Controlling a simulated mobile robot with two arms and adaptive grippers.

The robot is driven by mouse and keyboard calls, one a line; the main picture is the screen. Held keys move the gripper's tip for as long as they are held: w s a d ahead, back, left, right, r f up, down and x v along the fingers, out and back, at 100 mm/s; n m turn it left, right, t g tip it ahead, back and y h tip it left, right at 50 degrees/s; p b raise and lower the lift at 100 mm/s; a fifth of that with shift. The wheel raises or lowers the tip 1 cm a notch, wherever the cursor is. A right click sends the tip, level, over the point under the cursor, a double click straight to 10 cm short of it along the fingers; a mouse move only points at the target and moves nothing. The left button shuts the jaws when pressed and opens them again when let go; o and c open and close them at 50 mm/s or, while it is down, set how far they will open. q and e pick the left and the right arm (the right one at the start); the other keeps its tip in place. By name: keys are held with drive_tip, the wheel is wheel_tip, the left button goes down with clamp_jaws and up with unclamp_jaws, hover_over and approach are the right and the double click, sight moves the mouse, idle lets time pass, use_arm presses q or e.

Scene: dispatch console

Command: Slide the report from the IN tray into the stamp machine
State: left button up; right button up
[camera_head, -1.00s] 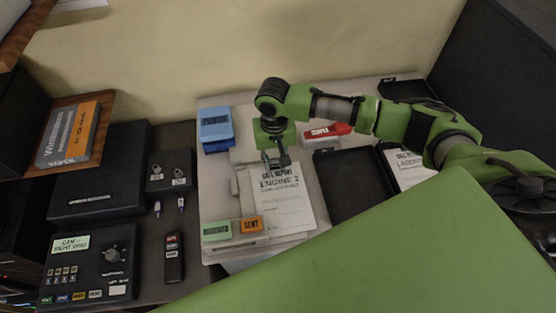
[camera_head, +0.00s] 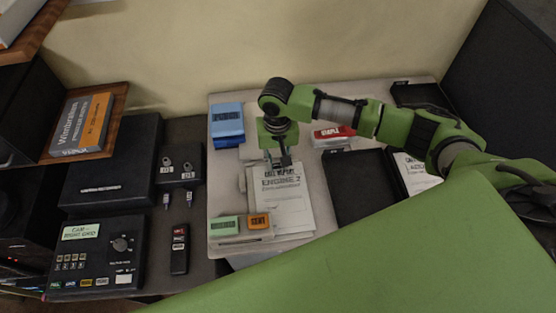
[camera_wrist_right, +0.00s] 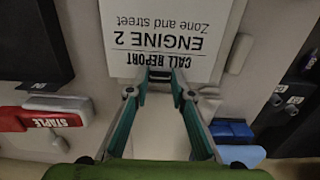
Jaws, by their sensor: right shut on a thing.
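The report (camera_head: 284,208), a white sheet headed "CALL REPORT ENGINE 2", lies over the pale desk top in the head view. My right gripper (camera_head: 283,163) is at its far edge; in the right wrist view the fingertips (camera_wrist_right: 162,76) are shut on the edge of the report (camera_wrist_right: 155,35). The stamp machine (camera_head: 240,238) appears to be the low pale unit with green and orange blocks at the near left of the sheet; its slot cannot be made out. My left gripper is out of view.
A blue block (camera_head: 227,122) and a red stapler (camera_head: 333,134) stand behind the report. Another tray holds a sheet marked "LADDER" (camera_head: 415,172) at the right. A control box (camera_head: 100,255) and a black handset (camera_head: 180,248) are at the left.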

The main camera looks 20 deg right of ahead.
drive_tip(key=shift+a, duration=0.3)
drive_tip(key=shift+w+a+p, duration=0.15)
drive_tip(key=shift+a+p, duration=0.2)
drive_tip(key=shift+p, duration=0.1)
drive_tip(key=shift+a, duration=0.1)
idle(0.4)
drive_tip(key=shift+w+a+p, duration=0.1)
drive_tip(key=shift+a+p, duration=0.15)
drive_tip(key=shift+p, duration=0.2)
idle(0.4)
drive_tip(key=shift+a+p, duration=0.1)
drive_tip(key=shift+p, duration=0.4)
